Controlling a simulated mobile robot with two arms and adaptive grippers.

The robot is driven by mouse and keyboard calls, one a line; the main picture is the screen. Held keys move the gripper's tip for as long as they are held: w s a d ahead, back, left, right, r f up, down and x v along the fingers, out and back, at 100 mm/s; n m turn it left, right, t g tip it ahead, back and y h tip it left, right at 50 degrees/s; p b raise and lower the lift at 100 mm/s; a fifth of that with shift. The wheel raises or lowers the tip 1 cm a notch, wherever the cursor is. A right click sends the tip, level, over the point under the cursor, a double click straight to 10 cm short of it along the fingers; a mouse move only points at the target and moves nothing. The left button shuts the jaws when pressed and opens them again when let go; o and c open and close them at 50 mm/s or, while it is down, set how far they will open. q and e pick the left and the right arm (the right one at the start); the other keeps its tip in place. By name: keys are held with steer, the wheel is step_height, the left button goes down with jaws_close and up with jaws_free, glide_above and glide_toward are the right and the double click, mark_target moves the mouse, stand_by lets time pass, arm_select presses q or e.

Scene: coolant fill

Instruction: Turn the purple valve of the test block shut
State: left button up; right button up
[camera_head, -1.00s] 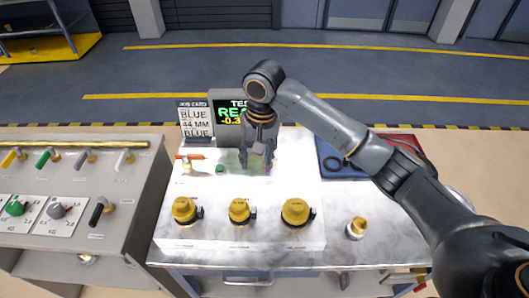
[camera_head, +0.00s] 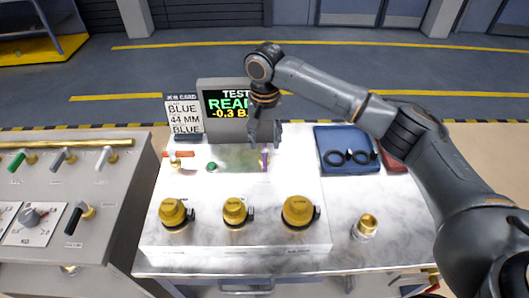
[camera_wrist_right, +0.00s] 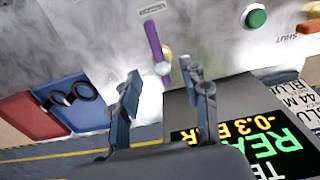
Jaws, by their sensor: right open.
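The purple valve (camera_head: 265,160) is a slim lever on the top of the pale test block (camera_head: 300,185), near its back right. In the head view it points roughly front to back. In the right wrist view the purple lever (camera_wrist_right: 154,42) lies beyond the fingertips, beside a small brass fitting (camera_wrist_right: 167,55). My right gripper (camera_head: 265,134) is open and empty, just behind the lever in the head view. Its two fingers also show in the right wrist view (camera_wrist_right: 162,76), apart from the lever. My left gripper is not in view.
A screen (camera_head: 230,108) and a job card (camera_head: 184,115) stand behind the block. A red lever (camera_head: 179,154) and green button (camera_head: 211,166) are left of the valve. Brass caps (camera_head: 235,210) line the front. A blue tray (camera_head: 345,138) with black rings is at right.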

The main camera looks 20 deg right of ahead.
mark_target(265, 153)
step_height(265, 153, down, 6)
steer(key=shift+f+p, duration=0.1)
steer(key=shift+p, duration=0.2)
steer(key=shift+c, duration=0.4)
jaws_close()
